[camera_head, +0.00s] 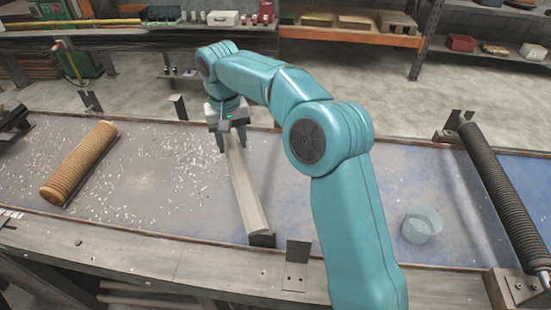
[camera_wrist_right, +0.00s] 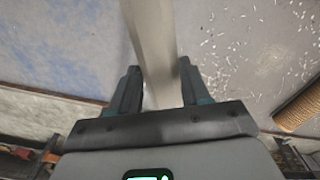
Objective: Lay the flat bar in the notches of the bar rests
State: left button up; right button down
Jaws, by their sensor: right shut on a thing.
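The flat bar (camera_head: 246,192) is a long pale grey strip, slanting from my right gripper down to the bench's front edge. My right gripper (camera_head: 232,146) is shut on its far part, and the bar also runs between the fingers in the right wrist view (camera_wrist_right: 157,60). Upright metal plates that look like bar rests stand at the back edge (camera_head: 180,107) and front edge (camera_head: 297,262). The bar's near end is left of the front plate, apart from it. Their notches are too small to make out. I cannot tell whether the bar touches the bench. My left gripper is not clearly seen.
A ribbed tan roller (camera_head: 80,163) lies on the bench at left. A dark ribbed roller (camera_head: 503,195) spans between brackets at right. A clear round container (camera_head: 421,224) stands right of my arm. Pale chips litter the bench left of the bar.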

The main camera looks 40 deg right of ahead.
jog(key=s+d+r+m+p, duration=0.25)
jog(key=d+r+m, duration=0.25)
jog(key=d+r, duration=0.5)
notch_tip(320, 180, down, 21)
jog(key=d+b, duration=0.1)
jog(key=b, duration=0.3)
jog(key=shift+s+d+b, duration=0.15)
jog(key=shift+d+b, duration=0.2)
jog(key=shift+b, duration=0.05)
